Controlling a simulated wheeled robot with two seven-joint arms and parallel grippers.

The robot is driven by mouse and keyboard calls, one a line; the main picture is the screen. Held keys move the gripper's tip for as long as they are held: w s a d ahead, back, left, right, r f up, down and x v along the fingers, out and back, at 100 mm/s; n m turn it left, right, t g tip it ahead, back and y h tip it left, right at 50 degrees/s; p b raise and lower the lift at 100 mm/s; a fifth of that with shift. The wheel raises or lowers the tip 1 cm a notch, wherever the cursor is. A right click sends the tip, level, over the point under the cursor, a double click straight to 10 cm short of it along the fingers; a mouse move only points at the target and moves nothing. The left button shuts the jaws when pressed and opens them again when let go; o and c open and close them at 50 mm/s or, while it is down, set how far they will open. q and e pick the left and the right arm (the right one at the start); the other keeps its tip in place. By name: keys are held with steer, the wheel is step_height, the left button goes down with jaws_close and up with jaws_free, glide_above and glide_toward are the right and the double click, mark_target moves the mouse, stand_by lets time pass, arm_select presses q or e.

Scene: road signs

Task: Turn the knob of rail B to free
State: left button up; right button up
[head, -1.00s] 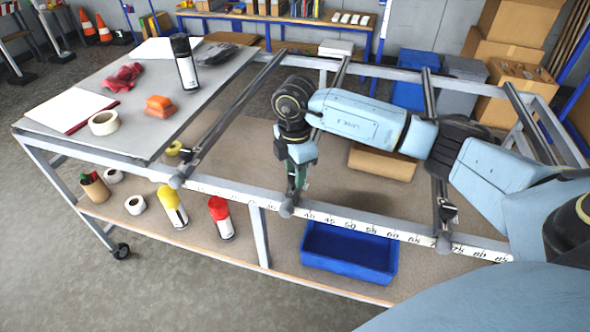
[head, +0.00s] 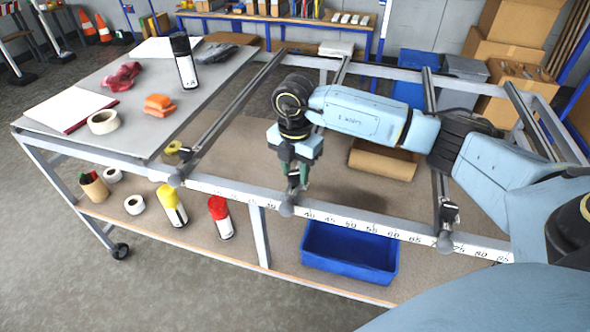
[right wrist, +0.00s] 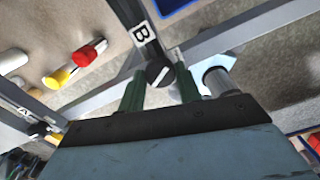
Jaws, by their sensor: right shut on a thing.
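My right gripper (head: 293,178) points down at the front end of the middle-left rail, near the 35–40 part of the scale. In the right wrist view its green fingers (right wrist: 160,84) stand on either side of a dark knob (right wrist: 158,73) with a pale mark, shut on it. The rail beside it carries a white label B (right wrist: 143,33). In the head view the knob is mostly hidden by the fingers, and my arm covers much of rail B. The round grey end piece (head: 286,209) shows just below the gripper. My left gripper is not in view.
Rail A's yellow knob (head: 177,148) is to the left, and another rail's knob (head: 448,212) to the right. A blue bin (head: 350,252), a yellow-capped can (head: 172,206) and a red-capped can (head: 220,217) stand on the lower shelf.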

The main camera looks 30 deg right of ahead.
mark_target(295, 173)
steer(key=n+b, duration=0.1)
steer(key=n, duration=0.5)
steer(key=shift+n, duration=0.3)
steer(key=n+b, duration=0.2)
steer(key=n, duration=0.3)
steer(key=shift+n, duration=0.4)
steer(key=o, duration=1)
step_height(295, 173, up, 14)
steer(key=shift+f, duration=0.25)
